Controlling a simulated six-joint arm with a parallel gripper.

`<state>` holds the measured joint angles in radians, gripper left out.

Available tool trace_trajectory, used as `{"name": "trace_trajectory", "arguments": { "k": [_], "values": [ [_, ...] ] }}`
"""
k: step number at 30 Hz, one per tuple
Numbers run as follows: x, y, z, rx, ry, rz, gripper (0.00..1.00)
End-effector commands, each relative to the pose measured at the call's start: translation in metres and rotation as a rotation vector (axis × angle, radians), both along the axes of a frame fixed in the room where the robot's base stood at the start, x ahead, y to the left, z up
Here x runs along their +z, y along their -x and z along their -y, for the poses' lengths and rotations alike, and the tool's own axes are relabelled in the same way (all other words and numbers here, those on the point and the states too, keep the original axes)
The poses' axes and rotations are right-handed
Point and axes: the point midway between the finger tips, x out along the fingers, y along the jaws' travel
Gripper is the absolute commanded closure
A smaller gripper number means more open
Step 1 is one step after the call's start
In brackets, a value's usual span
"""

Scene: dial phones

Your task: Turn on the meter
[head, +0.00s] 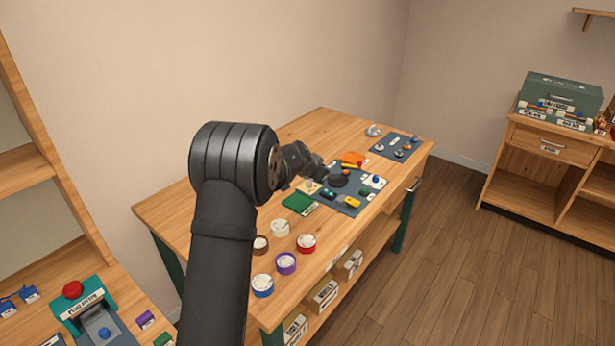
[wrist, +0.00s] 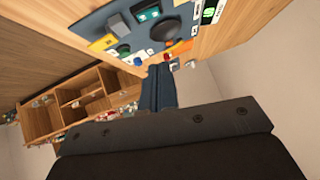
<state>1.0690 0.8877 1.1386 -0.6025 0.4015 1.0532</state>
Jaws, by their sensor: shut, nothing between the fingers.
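I cannot tell for certain which device is the meter. A dark blue-grey mat (head: 349,207) on the workbench holds several small devices, among them a yellow block (head: 352,202) and a white unit (head: 375,181). In the wrist view the yellow block (wrist: 103,43) lies on the mat near a round dark dial (wrist: 165,30), and a small dark device with a lit green display (wrist: 210,10) is at the top edge. My gripper (head: 320,169) is over the back left part of the mat. Its fingers (wrist: 159,70) are shut and empty, apart from the devices in the wrist view.
Several round coloured pots, one of them red (head: 306,244), stand at the near end of the workbench (head: 320,122). A green board (head: 298,203) lies left of the mat. A second mat (head: 384,153) with small parts is at the far end. Shelves stand at the right.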

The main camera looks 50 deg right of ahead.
Motion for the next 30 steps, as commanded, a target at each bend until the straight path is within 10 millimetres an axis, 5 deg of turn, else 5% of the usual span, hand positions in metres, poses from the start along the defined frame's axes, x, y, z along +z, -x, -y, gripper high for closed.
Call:
{"name": "trace_trajectory", "arguments": {
  "k": [19,30],
  "values": [
    [-0.068,-0.012,0.068,-0.002,-0.001,0.001,1.00],
    [-0.104,-0.021,0.067,0.001,-0.001,0.001,1.00]
  ]
}}
